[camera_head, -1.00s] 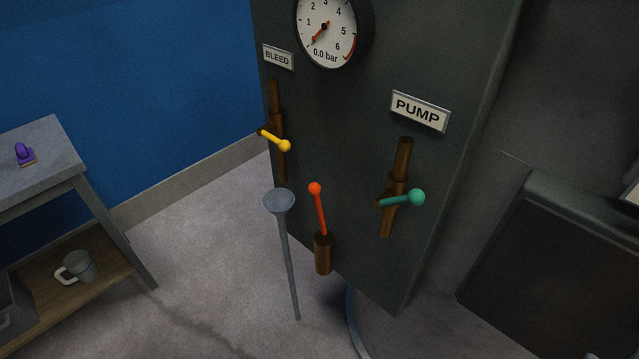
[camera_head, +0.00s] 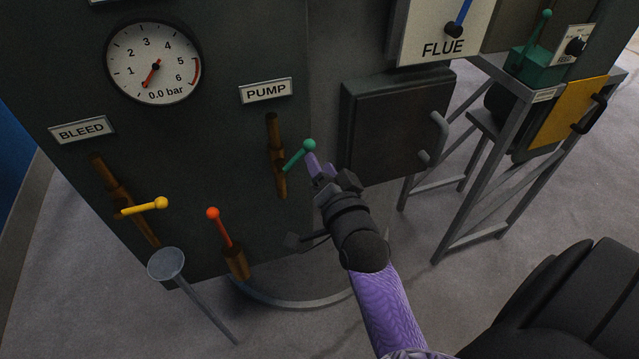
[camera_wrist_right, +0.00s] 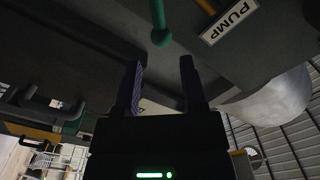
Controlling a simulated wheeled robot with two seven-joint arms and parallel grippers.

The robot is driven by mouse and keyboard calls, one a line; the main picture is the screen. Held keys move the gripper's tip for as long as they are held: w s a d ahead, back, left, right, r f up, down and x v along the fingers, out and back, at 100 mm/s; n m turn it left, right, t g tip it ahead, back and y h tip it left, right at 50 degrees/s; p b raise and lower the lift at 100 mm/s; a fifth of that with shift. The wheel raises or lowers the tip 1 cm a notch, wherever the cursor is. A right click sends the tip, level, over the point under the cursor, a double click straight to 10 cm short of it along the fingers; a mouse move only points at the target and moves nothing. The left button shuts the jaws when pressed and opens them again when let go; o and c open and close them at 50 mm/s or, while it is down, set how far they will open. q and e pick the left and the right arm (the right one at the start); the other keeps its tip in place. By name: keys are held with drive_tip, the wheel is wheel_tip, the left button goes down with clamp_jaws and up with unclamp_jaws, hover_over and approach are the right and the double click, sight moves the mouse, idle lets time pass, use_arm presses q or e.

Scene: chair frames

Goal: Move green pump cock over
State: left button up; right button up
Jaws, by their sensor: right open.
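The green pump cock (camera_head: 297,156) is a lever with a ball end on a brown vertical pipe, below the PUMP label (camera_head: 265,90). Its ball end points up and to the right. My right gripper (camera_head: 313,166) is close to the ball end, at its lower right. In the right wrist view the green lever (camera_wrist_right: 160,22) hangs from the top edge, beyond and between the open fingers (camera_wrist_right: 162,75). The fingers are empty, and the ball appears clear of them. My left gripper is not seen.
A yellow bleed lever (camera_head: 143,208), a red lever (camera_head: 220,229) and a grey funnel (camera_head: 167,264) stand to the left. A dark hatch (camera_head: 391,130) with handles is right of the cock. A metal stand (camera_head: 467,203) is farther right.

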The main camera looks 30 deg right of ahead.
sight(309, 148)
drive_tip(key=x, duration=0.3)
drive_tip(key=shift+w+b, duration=0.35)
drive_tip(key=shift+w, duration=0.05)
drive_tip(key=shift+x, duration=0.75)
drive_tip(key=c, duration=0.7)
drive_tip(key=shift+a+r+n, duration=0.15)
drive_tip(key=shift+a+n, duration=0.05)
drive_tip(key=shift+n, duration=0.1)
drive_tip(key=a+n, duration=0.1)
drive_tip(key=n, duration=0.2)
drive_tip(key=a+r+n, duration=0.1)
drive_tip(key=a+n, duration=0.1)
drive_tip(key=n, duration=0.1)
drive_tip(key=w+a+r+n, duration=0.1)
drive_tip(key=a+n, duration=0.1)
drive_tip(key=n, duration=0.1)
drive_tip(key=shift+w+a, duration=0.1)
drive_tip(key=shift+a, duration=0.05)
drive_tip(key=o, duration=0.8)
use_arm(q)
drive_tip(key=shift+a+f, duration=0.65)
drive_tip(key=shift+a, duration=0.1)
use_arm(e)
drive_tip(key=shift+o, duration=1.1)
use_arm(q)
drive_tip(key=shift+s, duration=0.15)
